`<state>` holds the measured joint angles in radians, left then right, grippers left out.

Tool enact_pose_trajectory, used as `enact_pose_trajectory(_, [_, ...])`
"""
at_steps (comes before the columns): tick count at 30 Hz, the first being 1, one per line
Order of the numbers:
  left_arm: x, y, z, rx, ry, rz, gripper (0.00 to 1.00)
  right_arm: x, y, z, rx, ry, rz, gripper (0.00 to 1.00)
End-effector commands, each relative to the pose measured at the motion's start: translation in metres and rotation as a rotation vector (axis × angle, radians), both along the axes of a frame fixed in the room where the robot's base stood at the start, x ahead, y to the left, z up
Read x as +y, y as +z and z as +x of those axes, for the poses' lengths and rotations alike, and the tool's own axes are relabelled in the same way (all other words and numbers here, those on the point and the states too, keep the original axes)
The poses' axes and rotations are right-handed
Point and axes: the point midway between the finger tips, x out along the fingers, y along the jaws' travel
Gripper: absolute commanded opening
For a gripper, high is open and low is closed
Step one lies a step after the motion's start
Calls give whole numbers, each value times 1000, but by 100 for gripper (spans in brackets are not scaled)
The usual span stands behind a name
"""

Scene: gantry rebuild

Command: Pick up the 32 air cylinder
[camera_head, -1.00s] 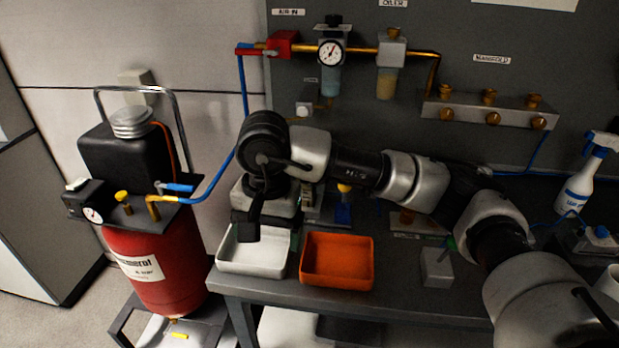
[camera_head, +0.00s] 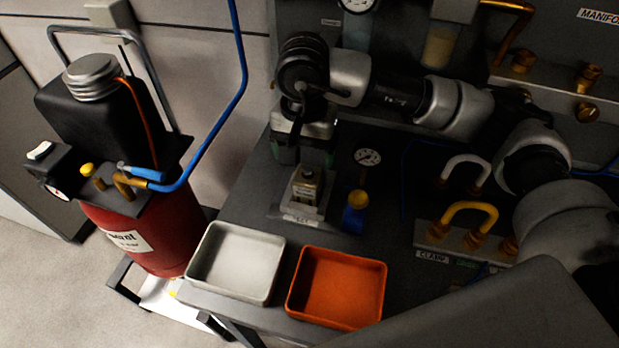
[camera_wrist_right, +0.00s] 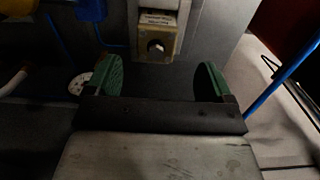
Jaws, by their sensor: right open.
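The air cylinder (camera_head: 306,188) is a small metal block with a label on its face, upright in a pale labelled stand (camera_head: 303,217) on the bench. Its size marking is too small to read. It also shows in the right wrist view (camera_wrist_right: 157,22), with a round metal end facing the camera. My right gripper (camera_head: 303,152) is just behind and above it in the head view. In the right wrist view the gripper (camera_wrist_right: 158,79) is open and empty, its green pads apart, with the cylinder beyond them. My left gripper is not in view.
A white tray (camera_head: 214,291) and an orange tray (camera_head: 337,322) stand empty at the bench's front edge. A red tank (camera_head: 160,250) with a blue hose stands left of the bench.

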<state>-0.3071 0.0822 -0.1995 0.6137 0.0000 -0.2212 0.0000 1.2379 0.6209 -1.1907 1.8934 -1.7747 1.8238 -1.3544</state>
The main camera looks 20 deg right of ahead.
Motion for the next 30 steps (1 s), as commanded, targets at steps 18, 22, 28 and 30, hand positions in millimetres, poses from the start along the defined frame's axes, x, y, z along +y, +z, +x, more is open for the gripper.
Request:
enact_pose_trajectory(18, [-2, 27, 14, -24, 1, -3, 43, -4, -69, -3, 1, -2, 1, 83])
enact_pose_trajectory(22, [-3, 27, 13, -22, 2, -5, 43, -3, -73, -3, -1, 0, 1, 83])
enact_pose_trajectory(28, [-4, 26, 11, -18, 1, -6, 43, -3, -73, -3, -1, 0, 0, 74])
enact_pose_trajectory(30, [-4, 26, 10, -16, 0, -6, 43, -3, -72, -3, -1, 0, 0, 63])
